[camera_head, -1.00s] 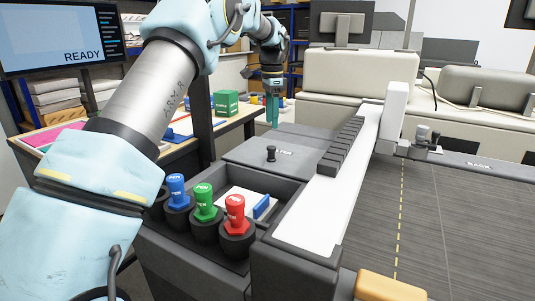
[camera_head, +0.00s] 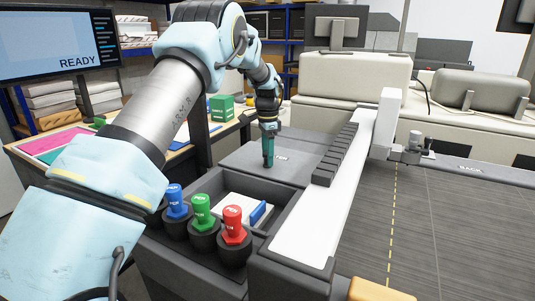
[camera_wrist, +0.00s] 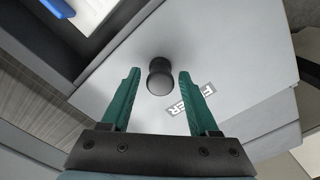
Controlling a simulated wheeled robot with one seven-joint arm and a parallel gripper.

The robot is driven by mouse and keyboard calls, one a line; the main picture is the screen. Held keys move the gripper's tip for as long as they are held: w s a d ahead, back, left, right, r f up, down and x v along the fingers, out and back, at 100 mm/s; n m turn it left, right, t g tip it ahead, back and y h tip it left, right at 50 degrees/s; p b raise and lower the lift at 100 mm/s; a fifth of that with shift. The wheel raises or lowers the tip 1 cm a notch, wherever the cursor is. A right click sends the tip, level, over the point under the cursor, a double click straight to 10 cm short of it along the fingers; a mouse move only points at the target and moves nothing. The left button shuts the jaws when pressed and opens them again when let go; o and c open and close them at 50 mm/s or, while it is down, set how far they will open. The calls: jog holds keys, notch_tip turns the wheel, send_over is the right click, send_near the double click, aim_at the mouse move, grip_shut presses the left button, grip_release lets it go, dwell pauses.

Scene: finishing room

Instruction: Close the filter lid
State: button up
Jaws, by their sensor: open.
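The filter lid (camera_head: 240,160) is a flat grey plate behind the open compartment (camera_head: 283,196), which it leaves uncovered. In the wrist view the lid (camera_wrist: 225,60) carries a label reading FILTER and a black knob (camera_wrist: 160,82). My gripper (camera_head: 268,164) points down over the lid, open and empty. In the wrist view its two green fingers (camera_wrist: 159,74) stand on either side of the knob with gaps; I cannot tell whether the tips reach down to its height. The gripper hides the knob in the head view.
A white sheet and a blue piece (camera_head: 257,212) lie in the compartment. Blue (camera_head: 176,203), green (camera_head: 202,212) and red (camera_head: 233,226) pens stand in black holders in front. A white rail (camera_head: 330,205) with dark blocks runs along the right.

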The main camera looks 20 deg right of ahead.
grip_shut()
dwell(0.4)
dwell(0.9)
